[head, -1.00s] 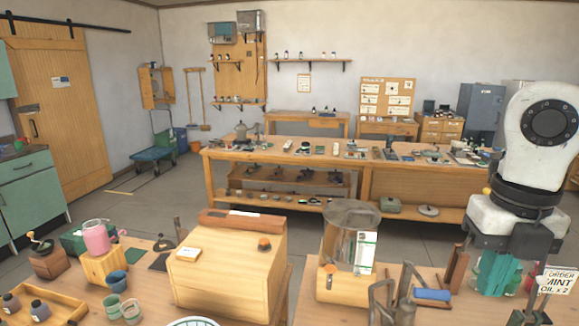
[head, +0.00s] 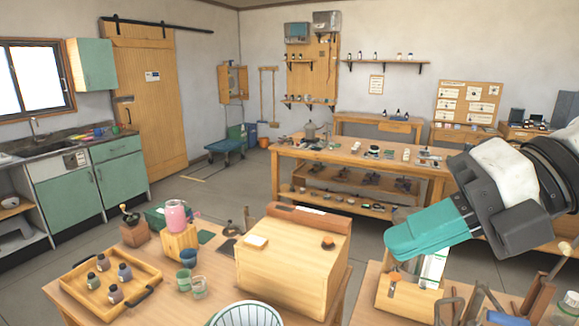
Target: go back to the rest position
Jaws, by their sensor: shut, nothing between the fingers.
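My gripper (head: 392,245) is at the right of the head view, on the end of my white and black arm. Its teal fingers point left and lie together, with nothing between them. It is in the air above the wooden stand (head: 402,296) on the front bench and hides part of it. The gripper touches nothing that I can see.
The front bench holds a wooden box (head: 290,262), a tray of dark bottles (head: 100,285), a pink jar (head: 176,216), a grinder (head: 133,229) and small cups (head: 186,279). A long workbench (head: 360,155) stands behind. Open floor (head: 228,195) lies between the benches and the left cabinets.

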